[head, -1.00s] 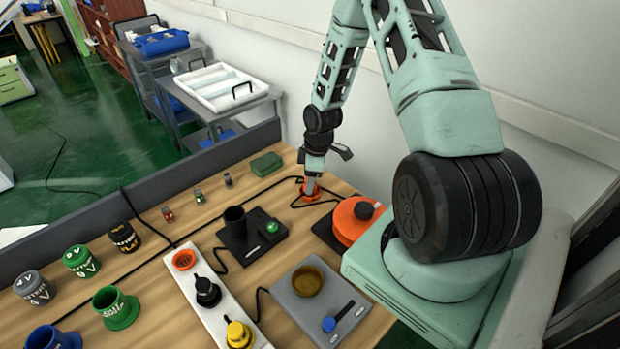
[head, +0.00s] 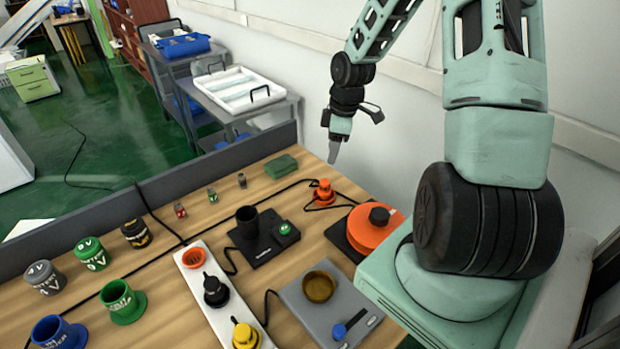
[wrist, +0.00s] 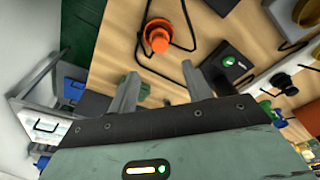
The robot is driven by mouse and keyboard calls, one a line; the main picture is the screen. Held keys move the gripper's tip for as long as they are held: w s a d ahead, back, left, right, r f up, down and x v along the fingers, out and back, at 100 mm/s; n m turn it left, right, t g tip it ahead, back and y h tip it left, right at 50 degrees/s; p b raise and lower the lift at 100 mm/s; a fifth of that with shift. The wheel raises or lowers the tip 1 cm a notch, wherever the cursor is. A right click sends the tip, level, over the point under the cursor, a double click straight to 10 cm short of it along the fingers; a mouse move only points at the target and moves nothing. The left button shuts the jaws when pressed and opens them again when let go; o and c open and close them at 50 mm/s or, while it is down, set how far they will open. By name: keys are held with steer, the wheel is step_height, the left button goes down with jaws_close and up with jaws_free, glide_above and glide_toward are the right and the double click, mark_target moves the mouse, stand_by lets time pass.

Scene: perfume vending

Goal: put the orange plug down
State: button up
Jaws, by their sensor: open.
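The orange plug (head: 324,192) stands on the wooden table near its far right edge, with a black cable running from it. It also shows in the wrist view (wrist: 157,37), apart from the fingers. My gripper (head: 334,152) is raised above and slightly behind the plug in the head view, touching nothing. In the wrist view my gripper (wrist: 160,92) has its two fingers spread wide, with nothing between them.
A white strip (head: 212,318) holds an orange socket (head: 193,257), a black plug (head: 215,291) and a yellow plug (head: 245,336). A large orange disc (head: 372,230) sits right of the plug. A green block (head: 281,166) lies near the back divider. Bare wood surrounds the plug's left side.

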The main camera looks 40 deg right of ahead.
steer(key=s+a+r+g, duration=0.1)
steer(key=a+r, duration=0.3)
steer(key=a, duration=0.7)
steer(key=s+a+r, duration=0.2)
steer(key=a+r, duration=0.1)
steer(key=a, duration=0.8)
steer(key=s+a+r, duration=0.2)
steer(key=s+a, duration=0.5)
steer(key=s, duration=0.2)
steer(key=s+a+r, duration=0.3)
steer(key=s+a, duration=0.5)
steer(key=s, duration=0.1)
steer(key=shift+r+m+h, duration=0.3)
steer(key=shift+r, duration=0.05)
